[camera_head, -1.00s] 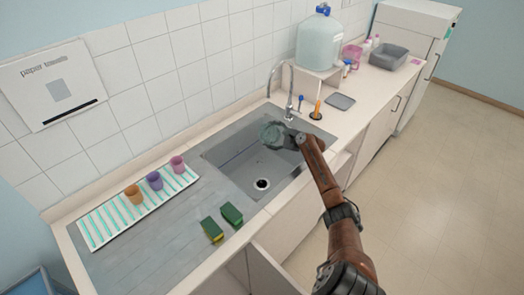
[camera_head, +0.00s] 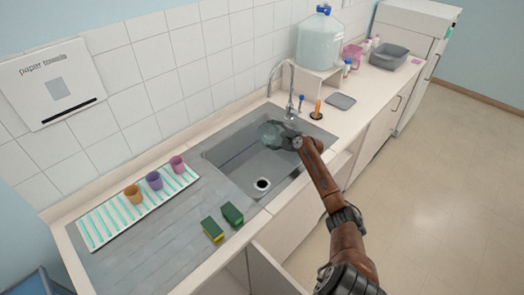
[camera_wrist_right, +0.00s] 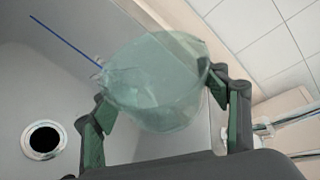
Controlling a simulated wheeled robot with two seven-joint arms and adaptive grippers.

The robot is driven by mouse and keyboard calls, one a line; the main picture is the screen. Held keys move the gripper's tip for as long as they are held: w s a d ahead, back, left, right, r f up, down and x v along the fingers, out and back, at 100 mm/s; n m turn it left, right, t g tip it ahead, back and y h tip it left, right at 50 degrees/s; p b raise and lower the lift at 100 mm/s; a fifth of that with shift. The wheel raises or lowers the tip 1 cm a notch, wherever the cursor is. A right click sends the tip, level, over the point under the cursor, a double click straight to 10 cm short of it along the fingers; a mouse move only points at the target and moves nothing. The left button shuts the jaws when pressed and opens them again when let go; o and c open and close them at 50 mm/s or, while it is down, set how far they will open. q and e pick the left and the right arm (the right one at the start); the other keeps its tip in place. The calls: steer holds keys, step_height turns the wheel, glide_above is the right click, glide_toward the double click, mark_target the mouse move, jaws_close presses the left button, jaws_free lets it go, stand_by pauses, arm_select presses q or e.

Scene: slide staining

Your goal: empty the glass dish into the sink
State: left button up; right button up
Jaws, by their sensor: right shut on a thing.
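The glass dish (camera_head: 270,134) is clear and greenish. My right gripper (camera_head: 288,141) is shut on it and holds it over the far part of the sink (camera_head: 238,165). In the right wrist view the dish (camera_wrist_right: 158,82) sits between the two green-padded fingers of the gripper (camera_wrist_right: 165,108) and looks tilted. I cannot tell whether any liquid is in it. The sink drain (camera_head: 262,184) is open below and nearer, and it also shows in the wrist view (camera_wrist_right: 43,139). My left gripper is not in view.
A tall curved faucet (camera_head: 290,88) stands behind the dish. Several coloured cups stand on a striped mat (camera_head: 98,224) at left. Two sponges (camera_head: 232,213) lie on the drainboard. A large water jug (camera_head: 318,45), a grey plate (camera_head: 341,101) and a grey tub (camera_head: 388,58) are at the far right.

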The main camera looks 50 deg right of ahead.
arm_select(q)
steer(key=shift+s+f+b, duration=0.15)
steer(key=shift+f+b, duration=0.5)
arm_select(e)
steer(key=shift+a+r+n+t+h, duration=0.25)
steer(key=shift+r+n, duration=0.2)
steer(key=shift+n, duration=0.25)
